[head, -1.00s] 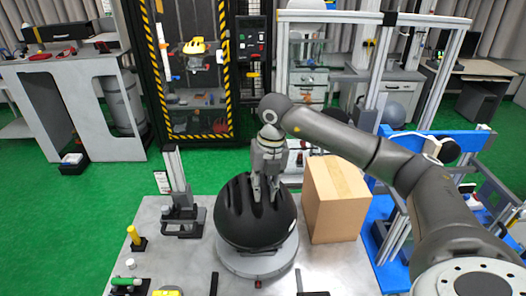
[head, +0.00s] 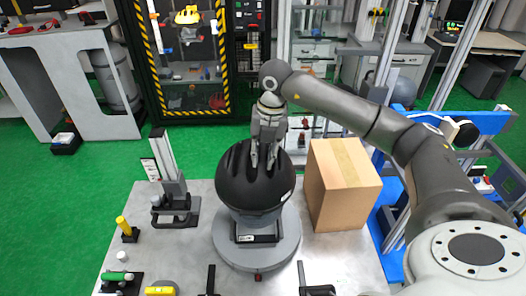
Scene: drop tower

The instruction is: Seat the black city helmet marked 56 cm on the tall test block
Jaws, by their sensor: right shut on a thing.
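The black helmet (head: 238,188) is above the round grey platform (head: 228,250) at the middle of the table. It has long dark vents and a small pale mark on its right side; no size marking can be read. My right gripper (head: 263,163) points down from above and is shut on the helmet's top. A dark bracket with a white label (head: 256,239) shows below the helmet's front edge on the platform. Whatever is under the helmet is hidden, so the tall test block cannot be made out. My left gripper is not in view.
A cardboard box (head: 343,188) stands close to the right of the helmet. A grey upright stand (head: 168,180) is to the left, with a yellow-topped piece (head: 125,227) nearer the table's left edge. Black clamps stand at the front. Bare table lies between the stand and platform.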

